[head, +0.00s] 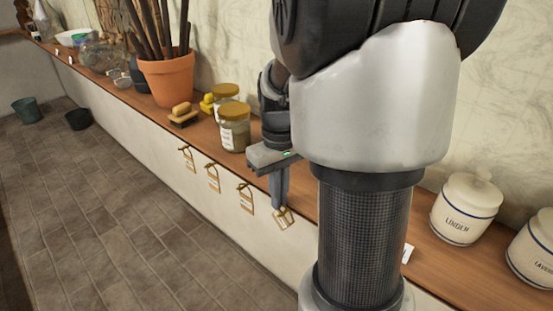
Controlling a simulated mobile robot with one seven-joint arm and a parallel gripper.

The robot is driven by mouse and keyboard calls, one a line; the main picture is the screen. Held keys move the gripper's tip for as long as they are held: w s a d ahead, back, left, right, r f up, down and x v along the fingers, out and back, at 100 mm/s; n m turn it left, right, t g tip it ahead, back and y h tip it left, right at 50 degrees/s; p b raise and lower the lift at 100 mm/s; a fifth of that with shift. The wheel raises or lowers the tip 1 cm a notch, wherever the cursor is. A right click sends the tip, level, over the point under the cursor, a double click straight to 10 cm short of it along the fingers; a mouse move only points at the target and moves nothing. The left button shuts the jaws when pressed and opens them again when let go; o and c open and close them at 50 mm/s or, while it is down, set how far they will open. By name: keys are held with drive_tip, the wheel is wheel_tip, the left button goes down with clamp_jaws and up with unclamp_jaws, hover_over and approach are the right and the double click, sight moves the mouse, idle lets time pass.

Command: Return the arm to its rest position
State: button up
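My arm fills the right middle of the head view, bent above a long wooden shelf (140,103). My gripper (279,203) points downward at the shelf's front edge. Its fingers overlap in this view, so I cannot tell whether they are open or shut. A small tan tag (283,219) hangs on the shelf's front right at the fingertips. I cannot tell whether the fingers touch it.
Jars with yellow lids (234,130), a brush (183,116) and a terracotta pot (167,80) of sticks stand left of my gripper. White lidded jars (464,210) stand right of my arm. More tags (213,179) hang along the front. The tiled floor (110,210) is mostly clear.

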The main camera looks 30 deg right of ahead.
drive_tip(key=shift+o, duration=0.2)
wheel_tip(320, 180, up, 10)
drive_tip(key=p, duration=0.1)
drive_tip(key=shift+w, duration=0.25)
drive_tip(key=s+a+r+m+t+p, duration=0.1)
drive_tip(key=s+a+r+t+p, duration=0.5)
drive_tip(key=s+a+r, duration=0.5)
drive_tip(key=shift+a+p, duration=0.55)
drive_tip(key=shift+a, duration=0.15)
